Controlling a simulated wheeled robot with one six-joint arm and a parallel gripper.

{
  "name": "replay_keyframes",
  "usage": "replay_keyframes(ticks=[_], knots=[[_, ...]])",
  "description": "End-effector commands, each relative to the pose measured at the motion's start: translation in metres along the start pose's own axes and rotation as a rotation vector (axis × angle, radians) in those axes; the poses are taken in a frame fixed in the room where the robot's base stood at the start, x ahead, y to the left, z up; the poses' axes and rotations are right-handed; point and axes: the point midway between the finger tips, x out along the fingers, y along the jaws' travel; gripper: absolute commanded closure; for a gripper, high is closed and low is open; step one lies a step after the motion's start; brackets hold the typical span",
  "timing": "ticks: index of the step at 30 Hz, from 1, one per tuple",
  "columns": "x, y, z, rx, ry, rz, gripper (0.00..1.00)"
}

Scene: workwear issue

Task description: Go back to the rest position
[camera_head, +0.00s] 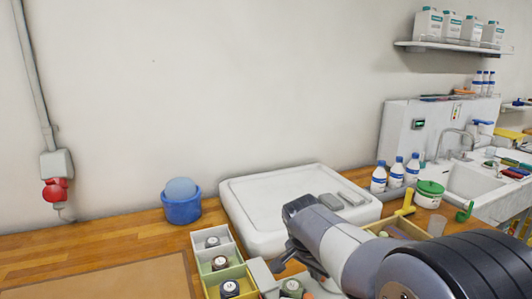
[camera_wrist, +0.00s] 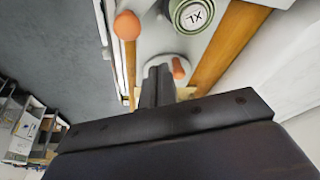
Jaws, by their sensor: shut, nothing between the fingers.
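My gripper (camera_head: 298,262) is at the bottom middle of the head view, over the worktop and just right of a divided box. In the wrist view my gripper (camera_wrist: 158,72) has its two dark fingers together, with nothing between them. A round green-rimmed item marked XL (camera_wrist: 193,15) lies beyond the fingertips. An orange rounded piece (camera_wrist: 127,25) is to its left, and another orange piece (camera_wrist: 179,68) is beside the fingertips. My arm hides part of the worktop in the head view.
The divided box (camera_head: 233,267) holds several round dark-topped items. Behind my arm is a white tray (camera_head: 235,205). A blue bucket (camera_head: 182,209) stands at left, white bottles (camera_head: 379,178) and a green-lidded tub (camera_head: 428,196) at right.

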Motion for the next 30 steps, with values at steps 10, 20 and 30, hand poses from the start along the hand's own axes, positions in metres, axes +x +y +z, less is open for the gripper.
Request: replay_keyframes(ticks=[10, 20, 30], knots=[[0.005, -0.014, 0.0, -0.254, -0.004, -0.09, 1.0], [0.008, -0.028, -0.001, -0.479, 0.014, -0.173, 1.0], [0.009, -0.042, -0.001, -0.681, 0.013, -0.246, 1.0]])
